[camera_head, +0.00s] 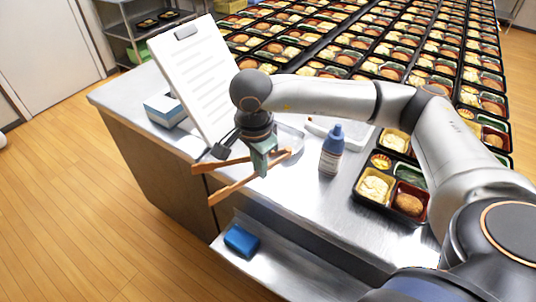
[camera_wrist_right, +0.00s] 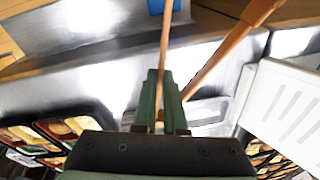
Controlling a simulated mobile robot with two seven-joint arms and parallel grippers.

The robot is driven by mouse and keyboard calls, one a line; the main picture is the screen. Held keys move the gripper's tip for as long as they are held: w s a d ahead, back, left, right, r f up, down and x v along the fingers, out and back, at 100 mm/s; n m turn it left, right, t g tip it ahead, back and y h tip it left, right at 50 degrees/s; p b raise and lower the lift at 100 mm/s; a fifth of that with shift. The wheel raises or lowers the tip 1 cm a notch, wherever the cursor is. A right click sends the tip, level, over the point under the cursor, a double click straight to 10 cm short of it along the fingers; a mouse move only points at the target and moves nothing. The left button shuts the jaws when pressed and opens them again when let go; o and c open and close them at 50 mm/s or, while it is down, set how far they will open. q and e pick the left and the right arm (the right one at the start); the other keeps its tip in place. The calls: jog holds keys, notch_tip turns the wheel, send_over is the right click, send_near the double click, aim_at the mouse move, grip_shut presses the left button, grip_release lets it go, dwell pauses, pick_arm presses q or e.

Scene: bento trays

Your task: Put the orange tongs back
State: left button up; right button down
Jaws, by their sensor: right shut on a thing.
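The orange tongs (camera_head: 232,190) are in my right gripper (camera_head: 264,168), held near the front edge of the steel counter. Their two arms spread apart toward the left in the head view. In the wrist view the green fingers (camera_wrist_right: 160,110) are shut on one thin arm of the tongs (camera_wrist_right: 165,45), and the other arm slants off to the upper right. The far end of the tongs is partly hidden behind the fingers. My left gripper is not in view.
On the counter (camera_head: 120,96) stand a tilted clipboard (camera_head: 192,78), a blue-white box (camera_head: 164,109), a blue-capped bottle (camera_head: 331,152) and a clear container (camera_head: 291,138). Bento trays (camera_head: 361,197) fill the right and back. A blue sponge (camera_head: 241,240) lies on the lower steel ledge (camera_head: 290,275).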

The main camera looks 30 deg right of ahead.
jog(key=w+d+m+g, duration=0.2)
jog(key=m, duration=0.6)
jog(key=m+g+b, duration=0.1)
jog(key=m+b, duration=0.4)
send_over(271, 186)
jog(key=f, duration=0.7)
jog(key=shift+w+a, duration=0.3)
jog(key=shift+f, duration=0.2)
jog(key=shift+f+b, duration=0.15)
jog(key=shift+b, duration=0.15)
jog(key=shift+f+b, duration=0.4)
jog(key=shift+f, duration=0.25)
jog(key=c, duration=0.9)
grip_release()
